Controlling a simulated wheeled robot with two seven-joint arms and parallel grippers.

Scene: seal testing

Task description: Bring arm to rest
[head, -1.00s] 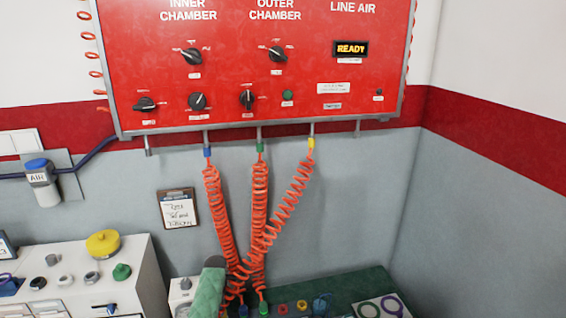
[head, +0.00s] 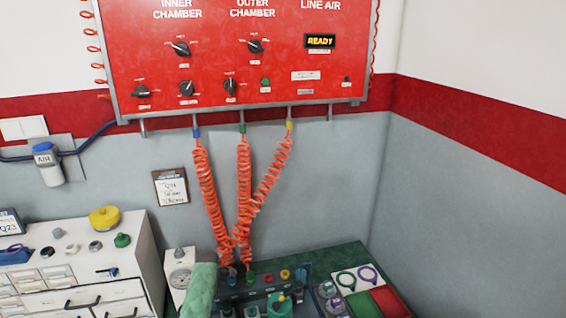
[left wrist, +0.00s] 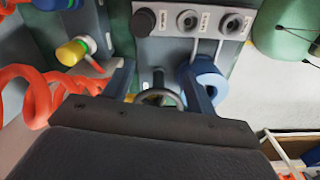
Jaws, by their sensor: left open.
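My left gripper (left wrist: 158,72) shows in the left wrist view, with its two blue-grey fingers spread apart. A dark ring-shaped part (left wrist: 158,97) shows between the fingers; I cannot tell whether anything touches it. A blue ring (left wrist: 207,82) shows beside the right-hand finger. A grey block with round sockets (left wrist: 190,20) is beyond the fingertips. In the head view I cannot make out either gripper clearly. My right gripper is in neither view.
Coiled orange hoses (head: 242,190) hang from the red panel (head: 240,60), reading READY, to the bench. A green padded object (head: 200,290) stands beside a white gauge box (head: 180,272). Drawers (head: 90,295) are at left. A tray with rings (head: 345,282) is at right.

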